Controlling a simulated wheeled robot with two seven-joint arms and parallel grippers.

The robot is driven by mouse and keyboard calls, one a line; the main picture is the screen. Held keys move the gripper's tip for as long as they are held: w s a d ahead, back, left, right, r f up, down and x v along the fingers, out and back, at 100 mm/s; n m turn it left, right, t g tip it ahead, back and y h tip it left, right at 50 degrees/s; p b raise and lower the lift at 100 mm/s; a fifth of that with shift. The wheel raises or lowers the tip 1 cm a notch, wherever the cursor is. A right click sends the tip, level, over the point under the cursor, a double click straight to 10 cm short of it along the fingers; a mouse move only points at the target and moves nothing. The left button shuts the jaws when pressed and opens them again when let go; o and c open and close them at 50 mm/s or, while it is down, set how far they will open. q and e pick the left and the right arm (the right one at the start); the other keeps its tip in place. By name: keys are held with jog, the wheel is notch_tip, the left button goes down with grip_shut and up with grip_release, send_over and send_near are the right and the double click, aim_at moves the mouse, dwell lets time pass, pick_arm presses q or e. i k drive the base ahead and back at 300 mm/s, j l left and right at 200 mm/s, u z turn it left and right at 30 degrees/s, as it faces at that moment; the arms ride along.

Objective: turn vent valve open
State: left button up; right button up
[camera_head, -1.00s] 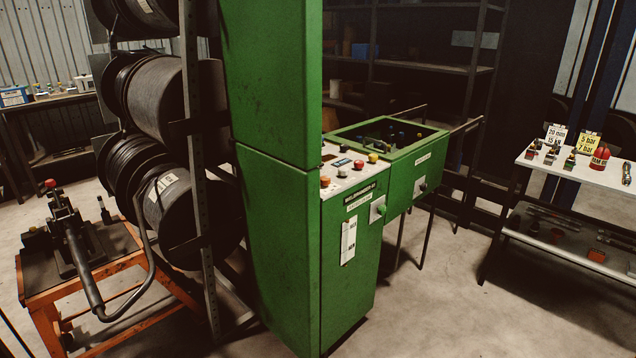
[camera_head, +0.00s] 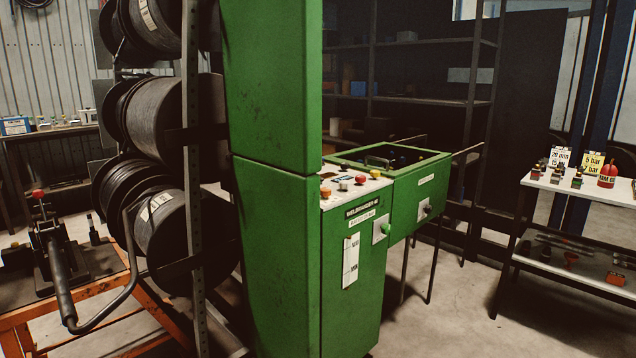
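A tall green machine cabinet (camera_head: 272,220) stands in the middle of the view, with a sloped white control panel (camera_head: 350,188) carrying several coloured buttons. I cannot tell which of these, if any, is the vent valve. An open green box section (camera_head: 418,190) extends behind to the right. Neither of my grippers is in view.
A rack of black hose reels (camera_head: 165,115) stands left of the cabinet. A hand-lever press on an orange-framed bench (camera_head: 60,255) is at lower left. A white-topped table (camera_head: 592,188) with small parts and signs is at right. Concrete floor (camera_head: 450,310) is free between cabinet and table.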

aim_at(360, 178)
jog(key=i+l+z, duration=0.25)
jog(key=l, duration=0.25)
jog(key=i+l+z, duration=0.25)
jog(key=i+l, duration=0.1)
jog(key=l, duration=0.05)
